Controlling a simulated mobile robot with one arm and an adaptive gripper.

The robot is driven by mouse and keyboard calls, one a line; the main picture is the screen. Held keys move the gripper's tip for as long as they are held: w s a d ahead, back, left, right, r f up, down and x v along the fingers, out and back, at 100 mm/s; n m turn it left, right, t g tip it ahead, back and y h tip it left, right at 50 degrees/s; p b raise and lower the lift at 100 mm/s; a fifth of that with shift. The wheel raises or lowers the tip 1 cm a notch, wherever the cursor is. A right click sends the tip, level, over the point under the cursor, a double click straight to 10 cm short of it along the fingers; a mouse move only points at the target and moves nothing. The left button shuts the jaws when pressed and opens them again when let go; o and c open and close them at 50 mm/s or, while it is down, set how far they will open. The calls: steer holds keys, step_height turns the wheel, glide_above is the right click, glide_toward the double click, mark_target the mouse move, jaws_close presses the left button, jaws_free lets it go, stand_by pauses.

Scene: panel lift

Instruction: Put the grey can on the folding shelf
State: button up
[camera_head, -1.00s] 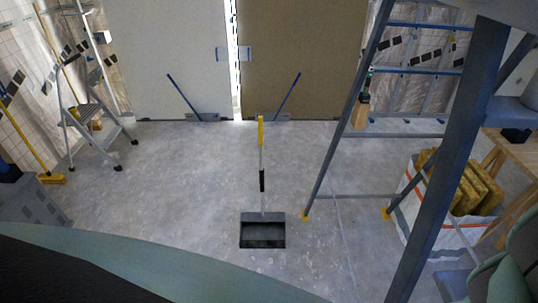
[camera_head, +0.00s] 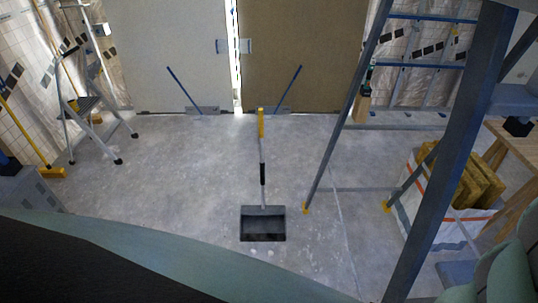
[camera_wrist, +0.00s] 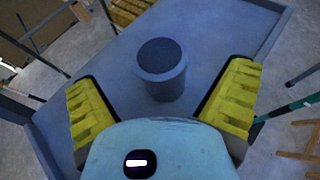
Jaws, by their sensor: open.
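A dark grey can (camera_wrist: 161,70) stands upright on a flat grey surface with a raised rim (camera_wrist: 215,35) in the wrist view. My gripper (camera_wrist: 163,92) is open, its yellow ridged fingers spread left and right at the near side of the can. The can is in line with the gap between them, and neither finger appears to touch it. I cannot tell whether this surface is the folding shelf. The can and my gripper do not show in the head view.
In the head view, a dustpan (camera_head: 263,224) stands on open floor. A metal frame (camera_head: 345,115) and a white bag of yellow blocks (camera_head: 425,225) are at right. A stepladder (camera_head: 92,110) and a broom (camera_head: 52,172) are at left. Two panels (camera_head: 172,60) (camera_head: 300,60) stand behind.

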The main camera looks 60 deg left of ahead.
steer(key=b+v, duration=0.1)
steer(key=v, duration=0.6)
steer(key=shift+s+b, duration=0.2)
steer(key=shift+b, duration=0.1)
steer(key=shift+r, duration=0.15)
